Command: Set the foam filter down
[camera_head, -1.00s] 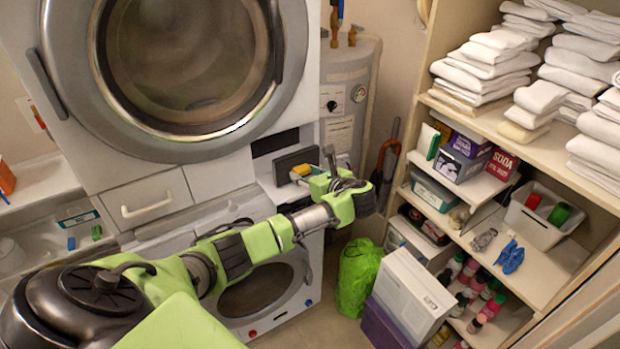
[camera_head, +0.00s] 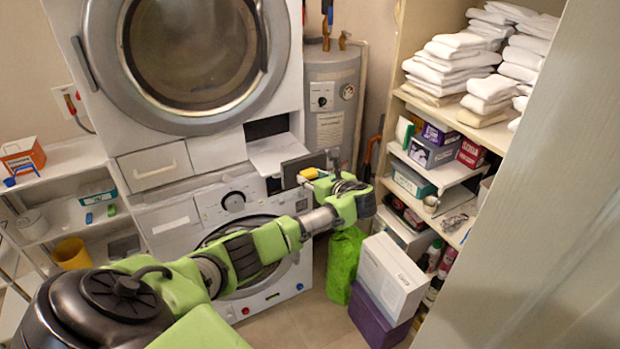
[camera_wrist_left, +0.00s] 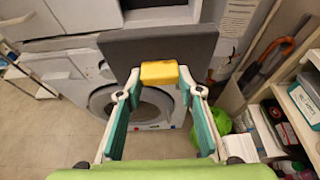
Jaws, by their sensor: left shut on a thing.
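The foam filter (camera_head: 296,166) is a flat dark grey slab with a yellow tab (camera_head: 310,173). My left gripper (camera_head: 317,176) is shut on the yellow tab and holds the slab in the air before the machines. In the left wrist view, the foam filter (camera_wrist_left: 160,45) spans the upper middle. Its yellow tab (camera_wrist_left: 159,73) sits between the fingertips of the left gripper (camera_wrist_left: 160,80). My right gripper is not in view.
A dryer (camera_head: 185,55) stands over a front-loading washer (camera_head: 180,222). Towel shelves (camera_head: 440,105) stand at right, partly hidden by a pale panel (camera_head: 535,220). White shelves (camera_head: 65,215) stand at left. A green bag (camera_head: 345,257) and white box (camera_head: 390,275) are at the washer's right.

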